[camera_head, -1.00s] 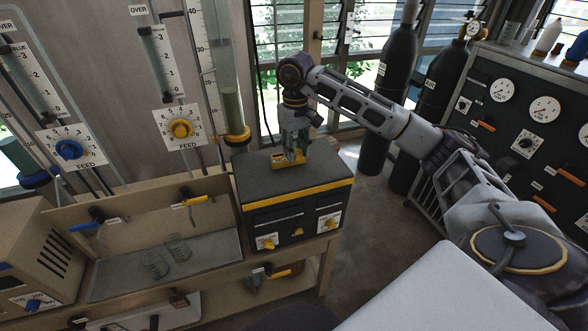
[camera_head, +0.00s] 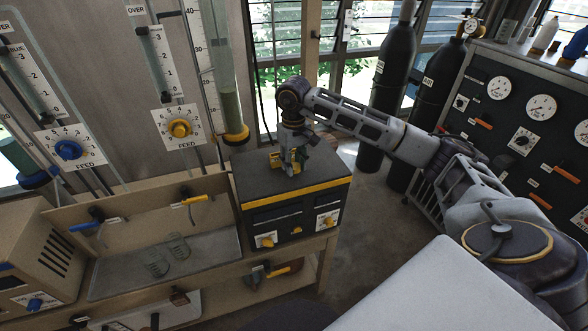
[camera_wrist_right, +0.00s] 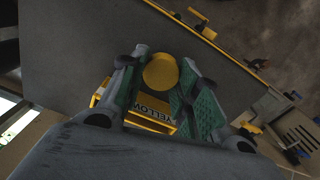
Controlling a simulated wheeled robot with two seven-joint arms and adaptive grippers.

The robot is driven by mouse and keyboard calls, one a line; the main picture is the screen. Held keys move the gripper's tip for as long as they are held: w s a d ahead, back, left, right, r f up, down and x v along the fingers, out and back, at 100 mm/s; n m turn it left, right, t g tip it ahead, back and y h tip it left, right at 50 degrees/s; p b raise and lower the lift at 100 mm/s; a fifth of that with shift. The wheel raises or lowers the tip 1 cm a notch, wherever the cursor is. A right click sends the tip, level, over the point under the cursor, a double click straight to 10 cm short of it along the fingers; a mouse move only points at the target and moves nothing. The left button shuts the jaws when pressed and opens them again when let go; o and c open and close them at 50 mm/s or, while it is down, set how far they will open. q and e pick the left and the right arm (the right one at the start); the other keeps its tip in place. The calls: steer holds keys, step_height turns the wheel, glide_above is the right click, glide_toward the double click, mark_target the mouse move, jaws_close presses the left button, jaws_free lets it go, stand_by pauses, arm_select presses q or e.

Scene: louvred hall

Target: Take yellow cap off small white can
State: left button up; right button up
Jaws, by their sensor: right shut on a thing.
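A round yellow cap (camera_wrist_right: 160,72) sits between the fingers of my right gripper (camera_wrist_right: 158,82) in the right wrist view. The fingers are closed against its sides. In the head view my right gripper (camera_head: 292,168) points down at the top of a dark box with a yellow stripe (camera_head: 256,186). No white body of the small can can be made out; anything under the cap is hidden from above and by the fingers. A yellow holder labelled YELLOW (camera_wrist_right: 150,117) lies beside the cap, and it also shows in the head view (camera_head: 274,160). My left gripper is out of view.
A shallow tray (camera_head: 110,283) with glass dishes is left of the box. Feed dials and a glass column (camera_head: 230,105) stand behind. Dark gas cylinders (camera_head: 391,90) and a gauge panel (camera_head: 525,115) are to the right. The box top is otherwise mostly clear.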

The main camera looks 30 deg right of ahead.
mark_target(294, 165)
steer(key=shift+f, duration=1.35)
steer(key=shift+f, duration=0.15)
steer(key=o, duration=1.1)
steer(key=shift+r+b, duration=0.8)
steer(key=shift+r, duration=5.35)
